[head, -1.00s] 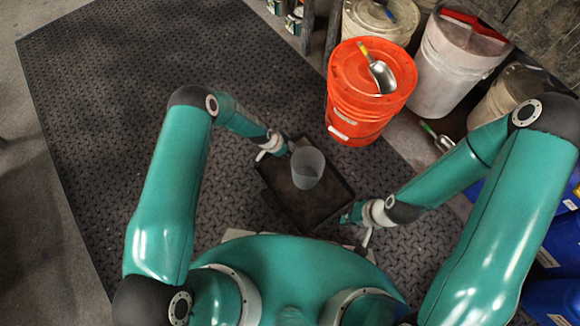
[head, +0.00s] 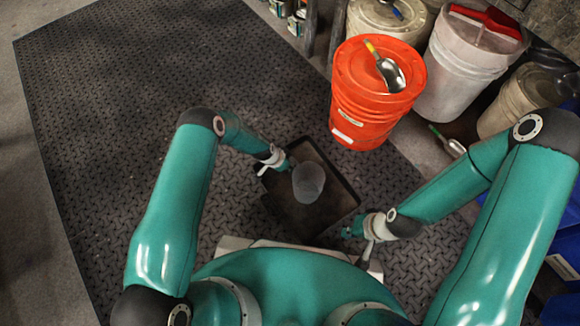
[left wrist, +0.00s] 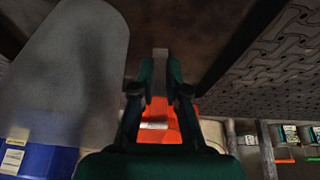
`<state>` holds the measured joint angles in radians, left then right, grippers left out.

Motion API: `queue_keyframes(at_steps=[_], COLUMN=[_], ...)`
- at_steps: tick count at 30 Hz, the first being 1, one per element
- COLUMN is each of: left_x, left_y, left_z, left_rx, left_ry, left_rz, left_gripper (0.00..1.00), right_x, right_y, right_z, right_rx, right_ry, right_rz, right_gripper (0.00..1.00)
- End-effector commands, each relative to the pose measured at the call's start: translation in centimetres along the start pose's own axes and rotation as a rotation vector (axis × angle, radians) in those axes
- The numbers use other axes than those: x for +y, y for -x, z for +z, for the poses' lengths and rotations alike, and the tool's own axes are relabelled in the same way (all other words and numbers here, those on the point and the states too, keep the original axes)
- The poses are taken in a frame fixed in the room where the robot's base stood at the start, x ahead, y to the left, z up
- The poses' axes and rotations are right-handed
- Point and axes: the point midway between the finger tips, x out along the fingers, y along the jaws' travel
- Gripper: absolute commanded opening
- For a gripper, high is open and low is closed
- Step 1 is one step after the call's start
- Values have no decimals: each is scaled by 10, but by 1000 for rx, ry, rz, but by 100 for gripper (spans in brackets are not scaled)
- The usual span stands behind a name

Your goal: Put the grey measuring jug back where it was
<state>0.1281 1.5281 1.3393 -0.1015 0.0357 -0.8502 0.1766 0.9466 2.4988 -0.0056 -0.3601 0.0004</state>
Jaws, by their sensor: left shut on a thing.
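The grey measuring jug (head: 309,184) is upright over the dark square tray (head: 342,200). I cannot tell whether its base touches the tray. My left gripper (head: 289,164) is at the jug's upper left side in the head view. In the left wrist view the jug (left wrist: 75,70) fills the left side, blurred, and a narrow grey piece sits between the shut fingertips of my left gripper (left wrist: 160,78), apparently the jug's handle. My right gripper (head: 350,229) is to the right of the tray, away from the jug; its fingers are too small to read.
An orange bucket (head: 368,112) with a metal scoop (head: 390,73) on its lid stands beyond the tray. White buckets (head: 455,75) and another scoop (head: 449,141) are to its right. The patterned mat (head: 130,90) is clear at the left.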

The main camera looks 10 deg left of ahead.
Motion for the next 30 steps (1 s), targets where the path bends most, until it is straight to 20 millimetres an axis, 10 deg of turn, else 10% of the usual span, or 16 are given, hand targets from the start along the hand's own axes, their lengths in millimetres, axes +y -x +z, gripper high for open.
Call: queue_keyframes(at_steps=[3,9,20,30], left_x=[0,0,1,1], left_y=[-3,-2,1,47], left_z=[1,0,-1,-4], left_rx=[0,0,0,-2], left_ry=[0,-1,-1,1], left_rz=[0,1,1,0], left_gripper=[0,38,38,38], right_x=[1,1,0,-15], right_y=[-3,-2,1,42], right_z=[0,0,0,0], right_rx=[0,0,0,0], right_ry=[0,0,0,0], right_rz=[0,0,0,0], right_gripper=[0,0,0,0])
